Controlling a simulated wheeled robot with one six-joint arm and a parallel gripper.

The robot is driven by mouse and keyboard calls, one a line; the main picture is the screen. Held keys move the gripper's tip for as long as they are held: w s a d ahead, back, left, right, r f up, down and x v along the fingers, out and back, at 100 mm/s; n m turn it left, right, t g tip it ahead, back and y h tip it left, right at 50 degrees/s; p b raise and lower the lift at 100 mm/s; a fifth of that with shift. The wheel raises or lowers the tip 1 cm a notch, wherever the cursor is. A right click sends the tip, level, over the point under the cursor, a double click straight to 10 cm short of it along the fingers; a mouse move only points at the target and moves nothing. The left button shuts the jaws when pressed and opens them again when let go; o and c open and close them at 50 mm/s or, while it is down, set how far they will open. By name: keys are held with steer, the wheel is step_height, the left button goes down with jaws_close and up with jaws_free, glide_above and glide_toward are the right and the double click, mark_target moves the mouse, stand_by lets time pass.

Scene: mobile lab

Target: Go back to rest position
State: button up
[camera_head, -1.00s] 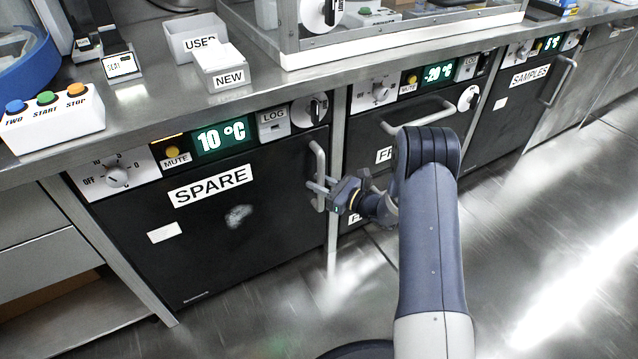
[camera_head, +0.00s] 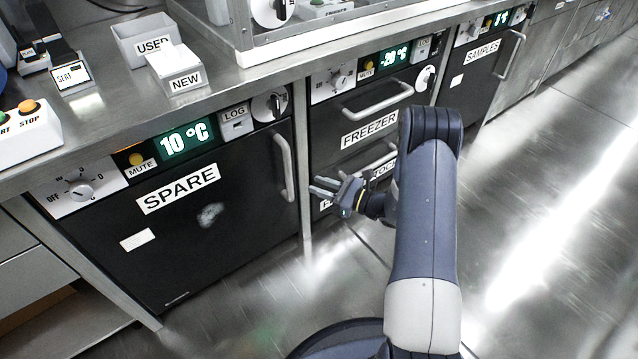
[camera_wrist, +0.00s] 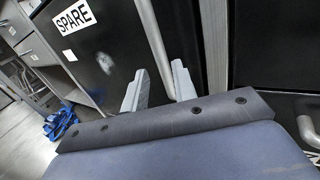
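My gripper (camera_head: 316,187) is in front of the gap between the SPARE door (camera_head: 215,225) and the freezer (camera_head: 350,110). Its two fingers stand apart and hold nothing; this also shows in the wrist view (camera_wrist: 159,80). The black SPARE door looks shut. Its upright metal handle (camera_head: 283,168) is to the left of my gripper, apart from the fingertips in the head view. My arm comes up from the lower right and bends down to the gripper, hiding part of the freezer front.
The worktop edge (camera_head: 150,126) runs above the fridge fronts, with a USED bin (camera_head: 143,46) and a NEW box (camera_head: 183,80) on it. The FREEZER drawer handle (camera_head: 378,100) juts out near my arm. The SAMPLES fridge (camera_head: 470,80) stands farther right. The floor (camera_head: 540,220) at right is clear.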

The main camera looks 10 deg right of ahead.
mark_target(288, 176)
steer(key=b+x, duration=0.3)
steer(key=x, duration=0.7)
steer(key=shift+w+a, duration=0.3)
steer(key=shift+w, duration=0.05)
steer(key=shift+s+d, duration=0.1)
steer(key=shift+s, duration=0.15)
